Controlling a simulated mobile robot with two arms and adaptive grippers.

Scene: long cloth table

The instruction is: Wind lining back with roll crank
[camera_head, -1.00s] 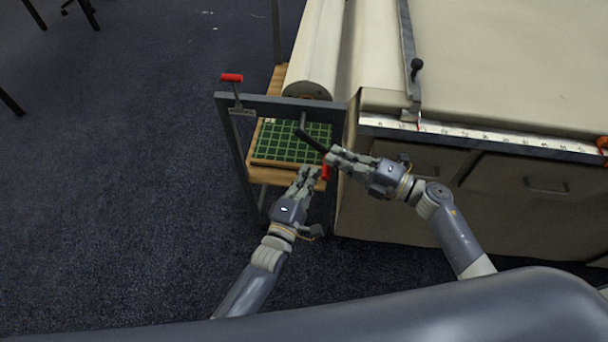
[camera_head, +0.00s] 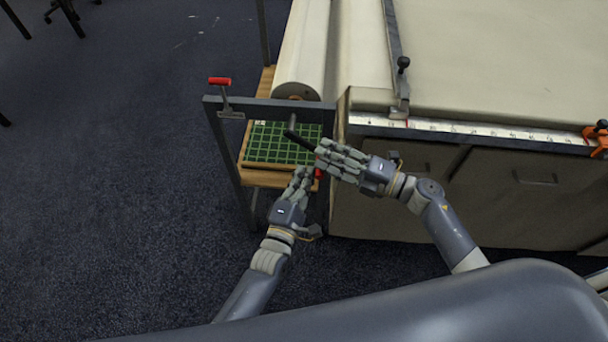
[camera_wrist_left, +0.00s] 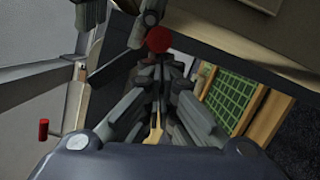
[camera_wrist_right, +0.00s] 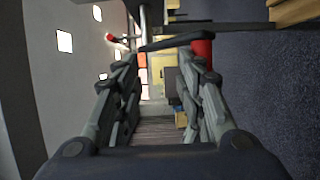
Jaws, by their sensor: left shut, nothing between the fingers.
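The cream lining roll (camera_head: 304,52) lies in a dark metal stand beside the table. Its crank (camera_head: 300,138) has a dark arm slanting down right to a red handle (camera_head: 318,173), partly hidden by my fingers. The handle also shows in the right wrist view (camera_wrist_right: 202,47), and end-on in the left wrist view (camera_wrist_left: 159,39). My right gripper (camera_head: 322,156) is open at the crank's outer end, with the handle near one fingertip. My left gripper (camera_head: 303,178) is shut and empty, just below and left of the handle. Whether either touches it is unclear.
A red-handled clamp (camera_head: 219,82) stands on the frame's left corner. A green gridded board (camera_head: 275,143) lies on the stand's wooden shelf. The cloth table (camera_head: 500,60) has a ruler edge (camera_head: 470,132) and an orange clamp (camera_head: 597,137). Open floor lies left.

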